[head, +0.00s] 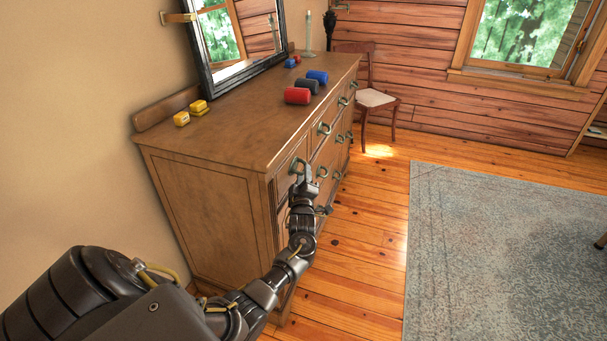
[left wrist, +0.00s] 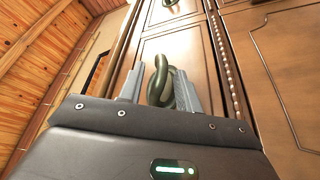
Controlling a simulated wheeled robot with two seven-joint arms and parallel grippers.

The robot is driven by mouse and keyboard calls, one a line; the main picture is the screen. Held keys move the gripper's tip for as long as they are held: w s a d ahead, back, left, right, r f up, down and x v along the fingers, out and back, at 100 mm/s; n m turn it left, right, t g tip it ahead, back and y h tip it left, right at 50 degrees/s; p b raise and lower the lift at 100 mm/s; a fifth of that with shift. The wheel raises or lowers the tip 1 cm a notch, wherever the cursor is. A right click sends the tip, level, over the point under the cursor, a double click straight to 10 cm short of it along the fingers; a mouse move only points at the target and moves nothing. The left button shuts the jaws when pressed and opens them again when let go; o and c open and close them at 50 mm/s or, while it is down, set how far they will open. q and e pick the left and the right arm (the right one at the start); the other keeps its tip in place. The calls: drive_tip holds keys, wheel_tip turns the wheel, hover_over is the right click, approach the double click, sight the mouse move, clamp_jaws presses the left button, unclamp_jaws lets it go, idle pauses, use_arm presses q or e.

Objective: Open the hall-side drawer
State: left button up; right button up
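The wooden dresser (head: 220,150) stands against the left wall, its front facing right in the head view. Its drawer fronts look flush, with ring-like metal handles; a farther upper handle (head: 323,129) hangs free. My left gripper (head: 301,170) is at the nearest upper drawer's handle. In the left wrist view, the dark green handle (left wrist: 160,80) stands between the two grey fingers of the left gripper (left wrist: 160,92). The fingers are apart, with a small gap beside the handle on the left. The frames do not name which drawer is hall-side. My right gripper is out of view.
On the dresser top are yellow blocks (head: 182,118), a red cylinder (head: 297,96), a dark one (head: 307,86), a blue one (head: 317,76), a mirror and a candlestick (head: 308,30). A chair (head: 375,98) stands beyond.

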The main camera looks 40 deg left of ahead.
use_arm(q)
drive_tip(key=shift+w+a+r, duration=0.15)
drive_tip(key=shift+w+a, duration=0.25)
drive_tip(key=shift+w, duration=0.1)
clamp_jaws()
